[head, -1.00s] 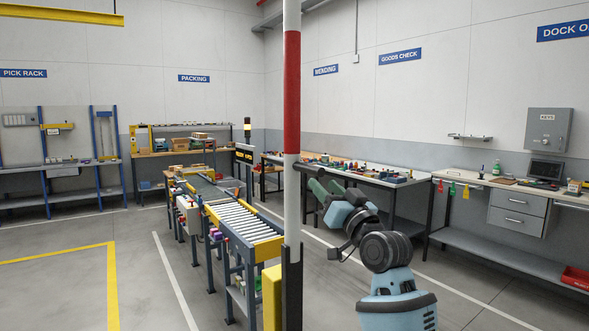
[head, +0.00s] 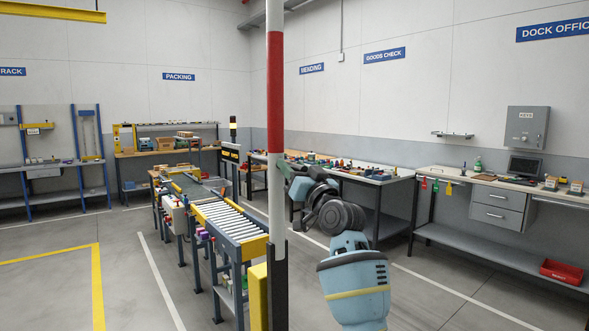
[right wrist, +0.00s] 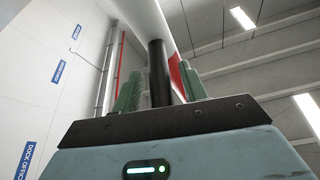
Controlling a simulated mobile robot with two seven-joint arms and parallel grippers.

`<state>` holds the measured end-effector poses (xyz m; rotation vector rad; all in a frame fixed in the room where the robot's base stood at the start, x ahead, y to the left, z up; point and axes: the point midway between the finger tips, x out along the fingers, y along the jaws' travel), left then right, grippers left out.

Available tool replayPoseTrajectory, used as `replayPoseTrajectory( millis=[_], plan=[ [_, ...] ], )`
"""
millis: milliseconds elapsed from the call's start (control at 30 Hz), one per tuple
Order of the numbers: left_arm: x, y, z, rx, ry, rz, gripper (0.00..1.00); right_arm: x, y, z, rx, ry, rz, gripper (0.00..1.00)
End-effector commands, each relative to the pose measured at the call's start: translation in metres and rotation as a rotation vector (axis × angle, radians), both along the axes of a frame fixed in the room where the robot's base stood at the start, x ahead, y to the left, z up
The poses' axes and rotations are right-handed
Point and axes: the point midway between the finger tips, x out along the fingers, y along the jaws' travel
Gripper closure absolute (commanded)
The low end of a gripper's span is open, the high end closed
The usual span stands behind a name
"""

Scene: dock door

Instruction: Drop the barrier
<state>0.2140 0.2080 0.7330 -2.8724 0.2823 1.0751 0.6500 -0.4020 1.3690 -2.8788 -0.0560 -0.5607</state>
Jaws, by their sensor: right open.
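The barrier (head: 275,90) is a red and white pole standing upright in the middle of the head view, its foot in a dark holder (head: 278,285). My right gripper (head: 284,170) is beside the pole, on its right side. In the right wrist view its green fingers (right wrist: 158,88) are apart, with a dark round bar (right wrist: 157,65), apparently a handle on the barrier, between them. I cannot tell whether the fingers touch it. The barrier's white and red surface (right wrist: 152,18) rises just beyond. My left gripper is not in view.
A yellow post (head: 258,297) stands at the barrier's foot. A roller conveyor (head: 228,218) runs behind it on the left. Benches with goods stand along the right wall, with a red bin (head: 562,272) on a low shelf. The floor at left is open.

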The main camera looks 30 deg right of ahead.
Motion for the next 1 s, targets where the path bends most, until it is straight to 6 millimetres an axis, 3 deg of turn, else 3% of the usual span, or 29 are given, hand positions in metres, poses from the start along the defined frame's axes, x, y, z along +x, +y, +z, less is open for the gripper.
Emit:
replayPoseTrajectory(
  millis=[333, 667, 1000],
  plan=[
    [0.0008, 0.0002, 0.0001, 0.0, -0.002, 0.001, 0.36, 0.0022, 0.0004, 0.0008, 0.0, 0.0, 0.0, 0.58],
    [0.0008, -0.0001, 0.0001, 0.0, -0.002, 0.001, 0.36, 0.0021, 0.0004, 0.0006, 0.0, 0.0, 0.0, 1.0],
    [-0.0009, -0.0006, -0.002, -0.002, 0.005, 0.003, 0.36, 0.0039, 0.0006, -0.0004, -0.005, 0.001, 0.001, 1.0]
  ],
)
